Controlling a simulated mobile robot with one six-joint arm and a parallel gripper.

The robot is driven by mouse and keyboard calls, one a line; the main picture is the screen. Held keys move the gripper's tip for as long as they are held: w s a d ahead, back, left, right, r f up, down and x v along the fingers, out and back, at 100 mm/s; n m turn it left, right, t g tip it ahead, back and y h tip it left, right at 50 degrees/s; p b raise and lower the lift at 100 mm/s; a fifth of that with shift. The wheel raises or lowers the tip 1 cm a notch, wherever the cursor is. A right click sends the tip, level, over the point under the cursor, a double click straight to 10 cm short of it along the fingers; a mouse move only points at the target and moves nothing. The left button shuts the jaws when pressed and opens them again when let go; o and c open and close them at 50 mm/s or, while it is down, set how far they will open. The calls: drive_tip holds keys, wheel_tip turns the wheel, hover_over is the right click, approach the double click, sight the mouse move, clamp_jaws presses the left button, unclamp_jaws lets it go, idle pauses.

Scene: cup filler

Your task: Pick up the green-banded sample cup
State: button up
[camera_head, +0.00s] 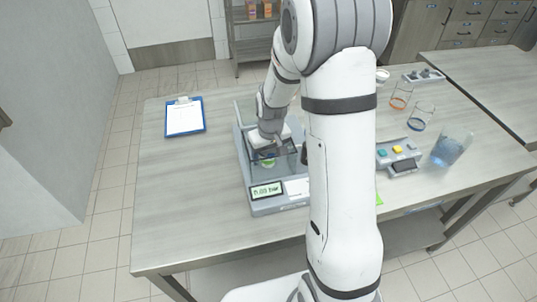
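A small item with a green band (268,162), likely the green-banded sample cup, sits inside the clear-walled grey weighing device (262,208) on the table. My gripper (270,150) points down into the device, directly above or around the green-banded item. The gripper's body covers most of the item's upper part. The fingertips are too small and hidden to tell whether they are open or shut, or whether they touch it.
A blue clipboard (185,117) lies to the left. A grey button box (399,158), a jug of blue liquid (451,146), an orange-banded glass (401,94) and a blue-banded glass (420,117) stand to the right. The left part of the table (190,200) is clear.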

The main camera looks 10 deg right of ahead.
drive_tip(key=shift+c, duration=0.4)
drive_tip(key=c, duration=0.6)
drive_tip(key=shift+r, duration=0.1)
drive_tip(key=shift+c, duration=0.2)
